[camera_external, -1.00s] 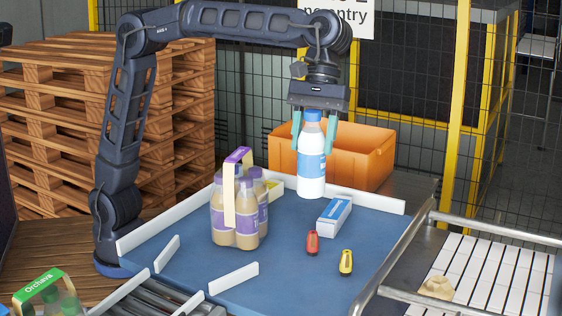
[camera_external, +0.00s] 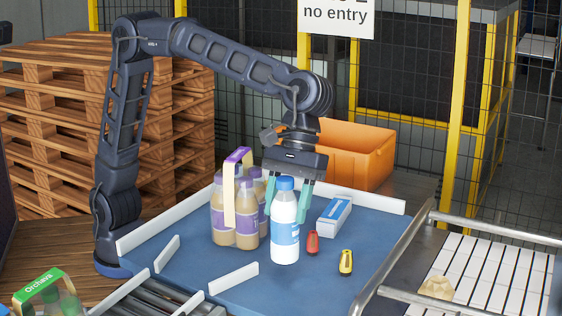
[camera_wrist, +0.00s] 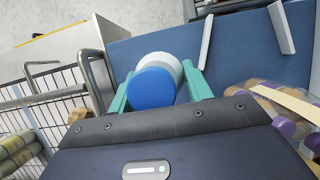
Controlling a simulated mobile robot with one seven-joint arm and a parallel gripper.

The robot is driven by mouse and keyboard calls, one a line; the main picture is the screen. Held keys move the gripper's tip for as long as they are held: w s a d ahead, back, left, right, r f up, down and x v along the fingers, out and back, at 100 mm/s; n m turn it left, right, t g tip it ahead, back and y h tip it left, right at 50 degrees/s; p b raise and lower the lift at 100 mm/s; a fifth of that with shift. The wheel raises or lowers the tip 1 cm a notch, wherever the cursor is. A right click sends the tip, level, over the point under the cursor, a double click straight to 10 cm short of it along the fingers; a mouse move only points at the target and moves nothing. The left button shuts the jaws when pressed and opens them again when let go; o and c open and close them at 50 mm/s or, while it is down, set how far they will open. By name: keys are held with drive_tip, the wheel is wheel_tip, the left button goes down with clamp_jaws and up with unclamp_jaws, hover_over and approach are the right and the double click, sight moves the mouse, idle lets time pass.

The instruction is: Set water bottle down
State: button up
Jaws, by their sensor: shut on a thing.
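The water bottle (camera_external: 285,232) is white with a blue cap and a blue label. It stands upright at the middle of the blue table (camera_external: 190,265), and its base looks to be at the table surface; I cannot tell if it bears fully on it. My gripper (camera_external: 290,200) is shut on the bottle from above, with a teal finger on each side. In the wrist view the bottle's blue cap (camera_wrist: 153,88) shows between the teal fingers (camera_wrist: 160,92). The lower bottle is mostly hidden there.
A pack of brown bottles (camera_external: 238,215) with a purple-topped carrier stands close left of the bottle. White low rails edge the table. An orange bin (camera_external: 355,155) stands behind.

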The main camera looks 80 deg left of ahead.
sight(286, 236)
drive_tip(key=shift+f, duration=4)
drive_tip(key=shift+f, duration=0.1)
drive_tip(key=o, duration=1.2)
drive_tip(key=shift+c, duration=0.2)
drive_tip(key=v, duration=1.2)
